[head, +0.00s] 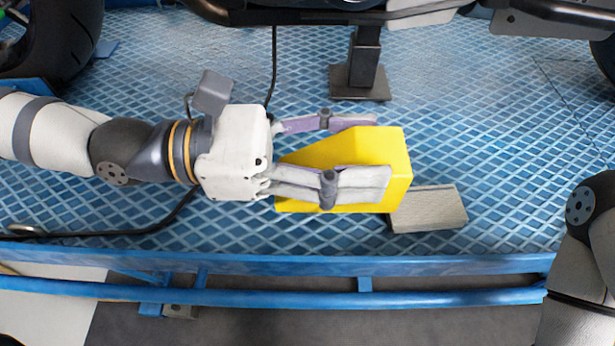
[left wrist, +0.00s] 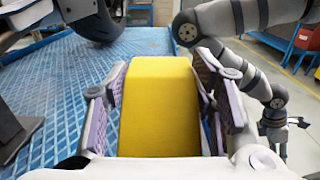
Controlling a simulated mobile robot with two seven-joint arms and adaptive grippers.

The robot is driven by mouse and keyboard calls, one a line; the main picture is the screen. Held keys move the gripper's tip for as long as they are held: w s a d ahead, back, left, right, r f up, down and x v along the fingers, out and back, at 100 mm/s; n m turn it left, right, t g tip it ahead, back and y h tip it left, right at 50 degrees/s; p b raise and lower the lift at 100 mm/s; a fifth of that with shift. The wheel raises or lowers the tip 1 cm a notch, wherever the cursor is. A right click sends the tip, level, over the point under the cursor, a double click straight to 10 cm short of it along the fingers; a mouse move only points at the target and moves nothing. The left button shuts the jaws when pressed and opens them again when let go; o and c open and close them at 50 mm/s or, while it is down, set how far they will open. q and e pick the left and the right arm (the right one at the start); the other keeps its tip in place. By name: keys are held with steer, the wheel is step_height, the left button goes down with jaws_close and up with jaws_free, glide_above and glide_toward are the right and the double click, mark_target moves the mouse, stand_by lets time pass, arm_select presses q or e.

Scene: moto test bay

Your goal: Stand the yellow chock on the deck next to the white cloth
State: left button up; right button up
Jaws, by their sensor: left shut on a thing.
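The yellow chock (head: 345,146) is a wedge-shaped block with a sloping top, over the blue deck (head: 250,228). My left gripper (head: 355,150) is shut on it, one finger on each long side. In the left wrist view the chock (left wrist: 158,105) fills the space between the fingers. Whether its underside touches the deck is hidden. A flat, pale grey-white folded piece, which looks like the white cloth (head: 430,209), lies on the deck just right of the chock's near end. The chock partly hides its left edge.
A dark stand with a square foot (head: 360,82) is on the deck behind the chock. A motorcycle tyre (head: 50,40) is at the upper left. A black cable (head: 130,230) runs along the left. The blue front edge (head: 300,264) is close in front. Deck right of the cloth is clear.

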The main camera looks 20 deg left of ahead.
mark_target(298, 162)
arm_select(q)
steer(key=a+f, duration=0.1)
steer(key=a, duration=0.1)
steer(key=a+f, duration=0.2)
steer(key=w+a+f, duration=0.1)
steer(key=a+f, duration=0.1)
steer(key=shift+f+p, duration=0.15)
steer(key=shift+p, duration=0.15)
steer(key=f, duration=0.2)
steer(key=f+b, duration=0.1)
steer(key=f, duration=0.1)
steer(key=shift+a, duration=0.3)
steer(key=shift+f, duration=0.2)
steer(key=o, duration=1.5)
